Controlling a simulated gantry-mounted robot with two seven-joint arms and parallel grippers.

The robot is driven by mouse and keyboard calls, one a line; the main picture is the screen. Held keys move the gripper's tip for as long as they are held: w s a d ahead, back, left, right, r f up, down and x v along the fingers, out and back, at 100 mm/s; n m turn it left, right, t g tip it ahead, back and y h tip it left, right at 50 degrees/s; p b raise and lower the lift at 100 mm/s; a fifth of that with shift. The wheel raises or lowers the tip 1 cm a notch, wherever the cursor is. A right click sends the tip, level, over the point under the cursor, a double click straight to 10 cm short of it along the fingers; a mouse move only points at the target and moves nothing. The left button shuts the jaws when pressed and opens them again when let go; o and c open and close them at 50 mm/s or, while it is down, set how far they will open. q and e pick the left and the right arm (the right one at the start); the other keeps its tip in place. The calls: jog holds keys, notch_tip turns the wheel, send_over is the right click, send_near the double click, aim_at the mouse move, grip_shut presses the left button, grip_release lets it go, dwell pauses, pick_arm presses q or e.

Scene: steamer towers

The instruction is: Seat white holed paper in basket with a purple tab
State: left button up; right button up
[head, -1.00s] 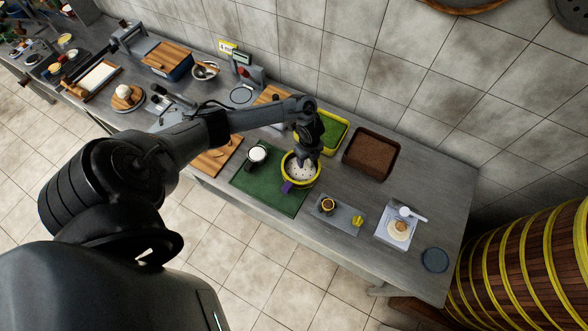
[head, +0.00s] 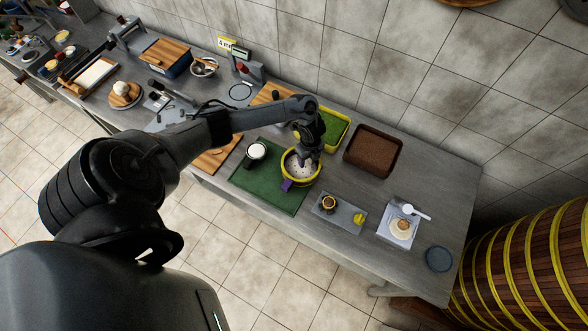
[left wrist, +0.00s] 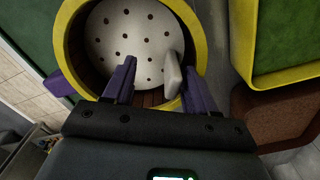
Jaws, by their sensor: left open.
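The basket (head: 303,184) has a yellow rim and stands on a green mat, with its purple tab (head: 287,185) toward the front left. The tab also shows at the left of the left wrist view (left wrist: 58,84). The white holed paper (head: 296,168) lies inside the rim; in the wrist view the paper (left wrist: 130,38) leaves some brown basket floor bare on the near side. My left gripper (head: 311,161) is over the basket's right part. Its purple fingers (left wrist: 152,76) are apart. A pale upright piece (left wrist: 173,76) is beside the right finger; I cannot tell whether they touch.
A yellow-rimmed green tray (head: 335,130) stands close behind the basket, with a brown tray (head: 373,151) to its right. A dark cup with white contents (head: 257,151) is left of the basket. A grey board (head: 338,212) lies front right.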

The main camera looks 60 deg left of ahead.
pick_arm(q)
jog(key=shift+r, duration=0.2)
notch_tip(320, 180, up, 7)
jog(key=p, duration=0.6)
jog(key=shift+f+p, duration=0.2)
jog(key=shift+p, duration=0.2)
dwell(1.1)
dwell(0.4)
jog(key=o, duration=0.6)
jog(key=shift+c, duration=0.2)
notch_tip(320, 180, up, 11)
jog(key=p, duration=0.1)
dwell(0.3)
